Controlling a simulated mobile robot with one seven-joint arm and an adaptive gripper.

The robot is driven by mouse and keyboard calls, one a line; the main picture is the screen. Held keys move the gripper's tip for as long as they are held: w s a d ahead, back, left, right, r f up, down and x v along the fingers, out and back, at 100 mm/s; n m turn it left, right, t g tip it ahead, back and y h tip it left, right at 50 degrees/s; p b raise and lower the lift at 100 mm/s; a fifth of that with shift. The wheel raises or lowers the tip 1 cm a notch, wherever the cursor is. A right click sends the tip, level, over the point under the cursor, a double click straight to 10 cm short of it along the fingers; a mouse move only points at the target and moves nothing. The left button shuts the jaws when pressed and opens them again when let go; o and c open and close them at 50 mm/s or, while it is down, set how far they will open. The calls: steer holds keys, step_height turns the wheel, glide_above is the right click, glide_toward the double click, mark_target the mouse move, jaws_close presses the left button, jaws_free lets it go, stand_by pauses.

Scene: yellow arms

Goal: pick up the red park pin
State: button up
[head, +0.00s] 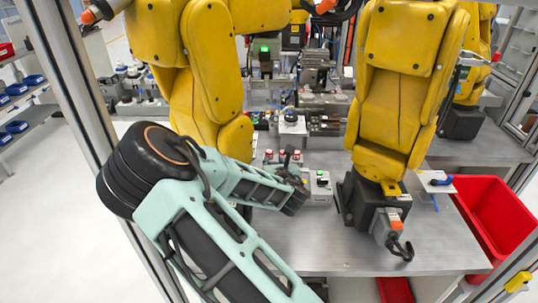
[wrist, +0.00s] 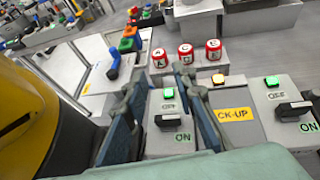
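Three small red pins with white lettered labels stand in a row in the wrist view: a left one (wrist: 160,58), a middle one (wrist: 185,54) and a right one (wrist: 213,49). The lettering is too small to tell which is the park pin. They also show as small red spots in the head view, the left one (head: 268,155) beside my gripper (head: 292,160). In the wrist view my gripper (wrist: 160,74) is open, its two fingers spread and reaching toward the left and middle pins.
Grey switch boxes with ON labels and a lit green button (wrist: 272,81) lie close to the fingers. Yellow robot arms (head: 400,80) stand on both sides of my gripper. A red bin (head: 497,215) is at the right. The front of the table (head: 330,250) is clear.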

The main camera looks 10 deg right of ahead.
mark_target(270, 153)
steer(key=shift+p+x, duration=1.15)
steer(key=shift+x, duration=4.25)
steer(key=shift+a+f, duration=0.1)
steer(key=shift+f, duration=0.05)
steer(key=shift+s, duration=0.1)
steer(key=shift+c, duration=0.4)
steer(key=c, duration=0.5)
